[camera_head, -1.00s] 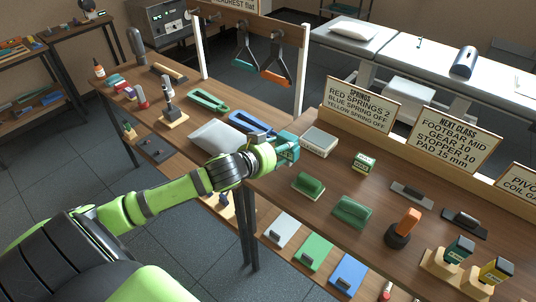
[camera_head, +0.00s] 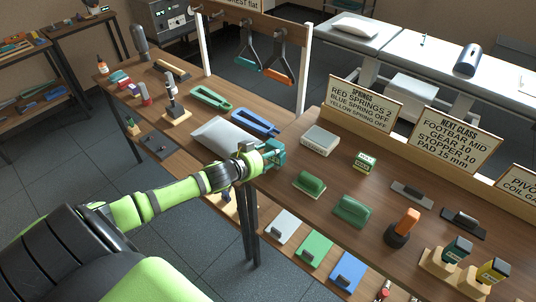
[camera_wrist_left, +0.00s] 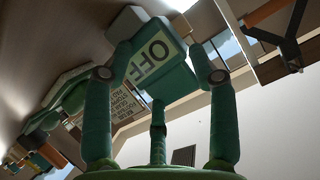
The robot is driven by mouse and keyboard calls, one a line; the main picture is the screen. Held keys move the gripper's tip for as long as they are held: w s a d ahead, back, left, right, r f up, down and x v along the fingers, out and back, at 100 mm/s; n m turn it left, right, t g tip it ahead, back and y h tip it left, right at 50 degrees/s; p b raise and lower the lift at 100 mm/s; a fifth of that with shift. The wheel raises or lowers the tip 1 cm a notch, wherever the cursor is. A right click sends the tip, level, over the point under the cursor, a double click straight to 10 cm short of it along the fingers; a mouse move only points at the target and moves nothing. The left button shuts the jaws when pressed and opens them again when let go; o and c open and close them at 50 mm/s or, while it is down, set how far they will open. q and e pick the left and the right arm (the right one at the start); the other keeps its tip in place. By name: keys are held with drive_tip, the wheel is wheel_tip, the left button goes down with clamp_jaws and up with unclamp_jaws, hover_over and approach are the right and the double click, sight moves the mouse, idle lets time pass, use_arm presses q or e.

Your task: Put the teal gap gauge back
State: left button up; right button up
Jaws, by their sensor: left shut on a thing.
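My left gripper (camera_head: 274,153) is shut over the front left corner of the right-hand table. In the head view the gauge is hard to tell apart from the teal fingertips. A dark teal labelled block (camera_head: 458,250) and a yellow one (camera_head: 494,270) stand in wooden holders at the right. My right gripper is not in view.
A white box (camera_head: 320,140), a small green labelled box (camera_head: 364,161) and two green-handled blocks (camera_head: 352,211) sit on the right-hand table. Signs (camera_head: 455,137) line the back.

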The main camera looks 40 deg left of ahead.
use_arm(q)
drive_tip(key=o, duration=1.4)
drive_tip(key=v, duration=1.2)
drive_tip(key=shift+r, duration=0.1)
drive_tip(key=s+a+f+n+g+y, duration=0.1)
drive_tip(key=s+a+f+g+y, duration=0.15)
drive_tip(key=s+f, duration=0.7)
drive_tip(key=s+a+f+n+g+y, duration=0.1)
drive_tip(key=s+a+f+n+g, duration=0.2)
drive_tip(key=f, duration=1.3)
drive_tip(key=s+d+f+m+g, duration=0.1)
drive_tip(key=s+d+f+g, duration=0.3)
drive_tip(key=s+f, duration=0.6)
drive_tip(key=s+d+f+g, duration=0.1)
drive_tip(key=s+d+f, duration=0.2)
drive_tip(key=s+d, duration=0.1)
drive_tip(key=s+d+f+m+h, duration=0.1)
drive_tip(key=s+d+f, duration=0.3)
drive_tip(key=s+d, duration=0.1)
drive_tip(key=s+d+f+m+g+h, duration=0.1)
drive_tip(key=s+d+f, duration=0.2)
drive_tip(key=d, duration=0.3)
drive_tip(key=shift+s+d+f+g, duration=0.15)
drive_tip(key=shift+s+g, duration=0.05)
drive_tip(key=shift+s, duration=0.2)
drive_tip(key=shift+s+d+f+g, duration=0.1)
drive_tip(key=shift+s+d+g, duration=0.1)
drive_tip(key=shift+s, duration=0.2)
